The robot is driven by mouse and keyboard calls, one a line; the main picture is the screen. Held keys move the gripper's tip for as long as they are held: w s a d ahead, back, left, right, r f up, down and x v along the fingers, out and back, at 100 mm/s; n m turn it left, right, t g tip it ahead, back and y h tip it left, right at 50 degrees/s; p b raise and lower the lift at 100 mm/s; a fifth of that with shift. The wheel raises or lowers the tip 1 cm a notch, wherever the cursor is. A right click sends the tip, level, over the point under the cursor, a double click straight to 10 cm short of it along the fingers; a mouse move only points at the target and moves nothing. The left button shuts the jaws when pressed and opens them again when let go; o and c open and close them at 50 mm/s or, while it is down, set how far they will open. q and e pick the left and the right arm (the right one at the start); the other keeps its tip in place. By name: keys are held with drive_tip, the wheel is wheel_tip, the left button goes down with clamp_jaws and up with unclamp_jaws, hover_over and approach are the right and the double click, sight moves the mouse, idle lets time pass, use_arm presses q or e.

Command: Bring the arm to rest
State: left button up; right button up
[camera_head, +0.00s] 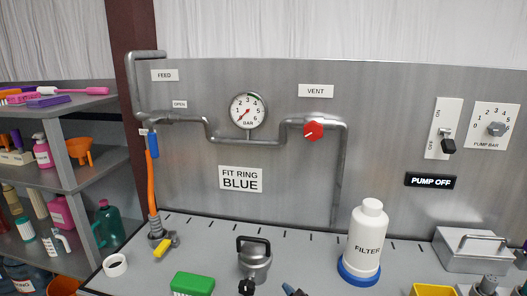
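Neither of my arms or grippers can be made out in the head view. The white bottle labelled FILTER (367,240) stands upright with a blue ring (358,275) around its base on the grey bench (320,246). The sign beside the pipes reads FIT RING BLUE (241,179). The red vent knob (313,131) sits on the pipe under the VENT label. The pump switch (447,144) has its black lever low, near OFF, and the display (430,180) reads PUMP OFF. The gauge (248,111) needle's reading is too small to tell.
A metal box (470,253) stands right. Shelves (95,172) with bottles are left. Small dark parts at the bottom edge are unclear.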

drive_tip(key=s+d+f+m+g+h, duration=0.35)
drive_tip(key=s+d+m+g, duration=0.2)
drive_tip(key=s+d, duration=0.75)
drive_tip(key=s+d+f+m+g+h, duration=0.2)
drive_tip(key=s+d+f+m+g, duration=0.3)
drive_tip(key=s+d, duration=0.7)
drive_tip(key=w+a+f+t+b, duration=0.1)
drive_tip(key=w+f+t, duration=0.1)
drive_tip(key=f+t, duration=0.2)
drive_tip(key=w+f+t+b, duration=0.2)
drive_tip(key=w+f+t, duration=0.1)
drive_tip(key=f, duration=0.6)
drive_tip(key=shift+w+a+t+y, duration=0.2)
drive_tip(key=shift+a+t+y, duration=0.15)
